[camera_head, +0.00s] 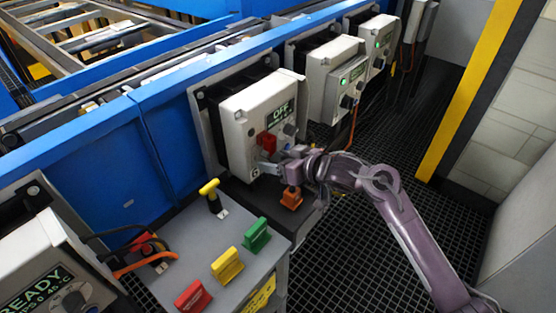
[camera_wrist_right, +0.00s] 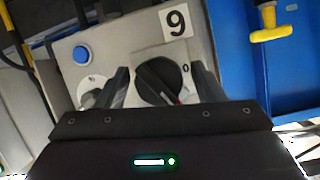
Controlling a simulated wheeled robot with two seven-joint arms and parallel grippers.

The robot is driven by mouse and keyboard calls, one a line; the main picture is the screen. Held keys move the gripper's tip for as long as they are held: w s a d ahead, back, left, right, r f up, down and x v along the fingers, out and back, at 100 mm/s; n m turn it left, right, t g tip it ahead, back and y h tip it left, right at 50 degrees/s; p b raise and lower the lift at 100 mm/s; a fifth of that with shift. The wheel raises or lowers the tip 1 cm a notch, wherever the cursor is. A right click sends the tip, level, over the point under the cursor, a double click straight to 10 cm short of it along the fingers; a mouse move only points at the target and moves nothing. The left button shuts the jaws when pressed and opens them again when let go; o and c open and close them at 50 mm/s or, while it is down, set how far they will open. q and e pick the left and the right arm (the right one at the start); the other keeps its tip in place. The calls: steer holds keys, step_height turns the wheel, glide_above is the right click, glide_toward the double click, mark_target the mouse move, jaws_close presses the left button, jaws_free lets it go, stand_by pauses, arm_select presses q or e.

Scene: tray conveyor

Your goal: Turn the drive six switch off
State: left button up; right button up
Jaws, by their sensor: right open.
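The drive box (camera_head: 238,121) is pale, with a display (camera_head: 281,113) that reads OFF. In the right wrist view its grey face carries a label (camera_wrist_right: 176,24) that looks like a 9, which is a 6 seen upside down. The black rotary switch (camera_wrist_right: 157,77) is on that face, with a 0 mark beside it. The switch's pointing direction is hard to tell. My right gripper (camera_head: 268,167) is at the low front of the box. It is open, with its fingers (camera_wrist_right: 161,88) on either side of the switch. Whether they touch it is unclear. My left gripper is not in view.
A blue button (camera_wrist_right: 81,55) is on the same face. A red part (camera_head: 266,142) is above my gripper. A grey bench (camera_head: 205,240) holds red, yellow and green blocks and a yellow-handled part (camera_head: 210,188). Other drive boxes (camera_head: 325,65) are further along. Dark grating floor lies right.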

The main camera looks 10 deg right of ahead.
steer(key=c, duration=1)
steer(key=shift+o, duration=0.2)
steer(key=shift+n, duration=0.3)
steer(key=shift+s+f+n+t+h, duration=0.1)
steer(key=shift+f+n+t+h, duration=0.05)
steer(key=shift+n+t+h, duration=0.45)
steer(key=shift+n+b, duration=0.4)
steer(key=o, duration=0.8)
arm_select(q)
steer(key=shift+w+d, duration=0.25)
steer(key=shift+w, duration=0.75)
arm_select(e)
steer(key=shift+o, duration=0.8)
